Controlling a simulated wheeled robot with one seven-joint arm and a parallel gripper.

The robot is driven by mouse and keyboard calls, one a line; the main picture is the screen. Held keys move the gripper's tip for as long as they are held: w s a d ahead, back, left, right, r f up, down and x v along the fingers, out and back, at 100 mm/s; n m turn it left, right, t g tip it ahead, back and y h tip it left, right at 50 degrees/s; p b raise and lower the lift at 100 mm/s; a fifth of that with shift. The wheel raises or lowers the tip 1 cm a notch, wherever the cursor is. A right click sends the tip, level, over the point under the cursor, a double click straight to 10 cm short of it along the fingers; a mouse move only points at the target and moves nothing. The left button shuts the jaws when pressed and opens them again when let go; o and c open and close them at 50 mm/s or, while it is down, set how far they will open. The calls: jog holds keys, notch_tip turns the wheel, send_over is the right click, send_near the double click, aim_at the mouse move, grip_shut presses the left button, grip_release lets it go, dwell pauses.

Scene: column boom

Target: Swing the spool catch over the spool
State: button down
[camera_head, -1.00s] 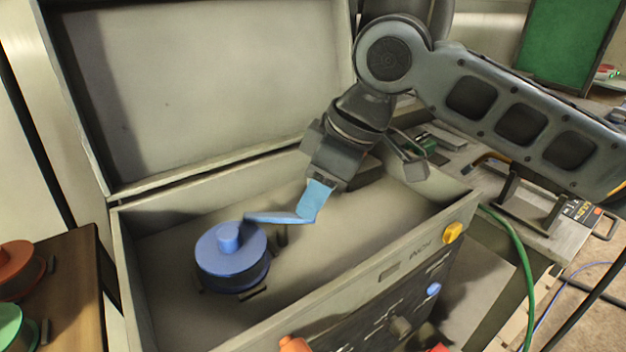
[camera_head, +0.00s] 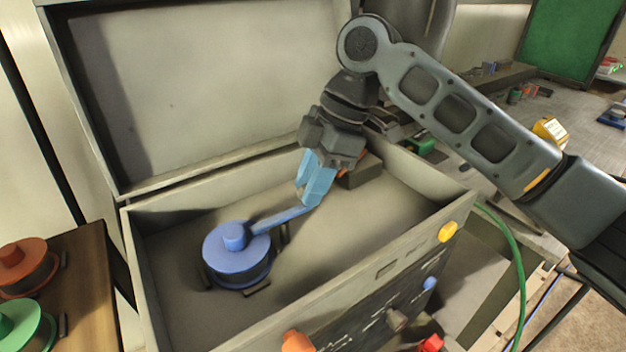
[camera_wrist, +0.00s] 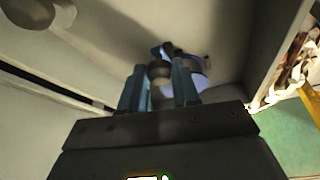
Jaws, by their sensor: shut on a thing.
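The blue spool (camera_head: 236,262) sits upright on the floor of the open grey case, its round hub raised on top. The spool catch, a blue bar (camera_head: 280,220), runs from beside the hub up and right to my gripper (camera_head: 308,203). My gripper's light blue fingers are shut on the catch's outer end. I cannot tell whether the inner end of the catch touches the hub; the gripped end is mostly hidden.
The case's front wall (camera_head: 330,275) carries a yellow knob (camera_head: 447,232) and other coloured controls. The raised lid (camera_head: 200,90) stands behind. Orange (camera_head: 25,268) and green (camera_head: 25,325) spools rest on a wooden table at left. The case floor right of the spool is mostly clear.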

dwell(0.4)
jog(key=c, duration=0.8)
grip_release()
jog(key=shift+r, duration=0.1)
jog(key=v, duration=0.7)
jog(key=shift+w+d+r+b, duration=0.1)
jog(key=shift+w+r+b, duration=0.05)
jog(key=shift+r+b, duration=0.2)
jog(key=shift+f, duration=0.1)
